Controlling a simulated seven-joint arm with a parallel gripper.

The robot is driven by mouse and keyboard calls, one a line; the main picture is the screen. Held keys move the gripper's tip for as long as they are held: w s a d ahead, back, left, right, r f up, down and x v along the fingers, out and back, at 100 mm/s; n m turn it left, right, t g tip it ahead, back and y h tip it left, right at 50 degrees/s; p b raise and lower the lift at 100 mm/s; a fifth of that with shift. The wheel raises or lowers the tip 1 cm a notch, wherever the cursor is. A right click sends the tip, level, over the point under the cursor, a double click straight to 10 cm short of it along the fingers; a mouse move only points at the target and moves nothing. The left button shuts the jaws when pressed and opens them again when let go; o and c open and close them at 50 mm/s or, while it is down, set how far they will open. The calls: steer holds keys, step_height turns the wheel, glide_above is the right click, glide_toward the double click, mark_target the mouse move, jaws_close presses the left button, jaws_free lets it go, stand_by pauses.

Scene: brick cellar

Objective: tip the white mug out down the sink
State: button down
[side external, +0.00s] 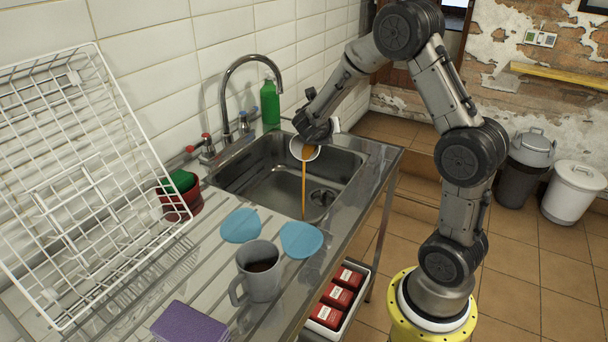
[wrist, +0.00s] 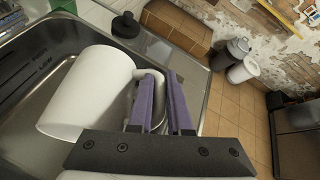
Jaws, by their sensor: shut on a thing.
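The white mug (side external: 304,151) is tilted over the sink basin (side external: 262,178), mouth toward the side camera. A thin orange-brown stream (side external: 304,190) runs from its rim down into the basin. My gripper (side external: 318,130) is above the basin at the mug; its fingers are mostly hidden in the side view. In the wrist view the white mug (wrist: 88,95) lies on its side to the left of my purple-padded fingers (wrist: 160,102), which are shut on its handle. The sink (wrist: 30,75) shows beneath it.
A grey mug (side external: 259,272) with dark contents stands on the drainboard near two blue pieces (side external: 300,240). A tap (side external: 226,95) arches over the basin's left side. A green bottle (side external: 270,102) stands behind. A white wire rack (side external: 75,180) fills the left.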

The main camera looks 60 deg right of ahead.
steer(key=shift+s+a+r+h+p, duration=0.1)
steer(key=shift+a+r+h+p, duration=0.4)
steer(key=shift+h, duration=0.3)
stand_by(0.4)
steer(key=shift+d+f, duration=0.1)
steer(key=d+f+y, duration=0.1)
steer(key=y, duration=0.1)
steer(key=w+d+f+y, duration=0.1)
steer(key=d+f+y, duration=0.1)
steer(key=y, duration=0.1)
steer(key=shift+w+d+g, duration=0.1)
steer(key=shift+d+g, duration=0.2)
steer(key=shift+g, duration=0.1)
steer(key=w+d+f+n+g+y+b, duration=0.1)
steer(key=d+f+g+y, duration=0.2)
steer(key=f+y, duration=0.7)
steer(key=shift+w+d+g+y+b, duration=0.4)
steer(key=shift+d+y, duration=0.6)
steer(key=shift+d, duration=0.35)
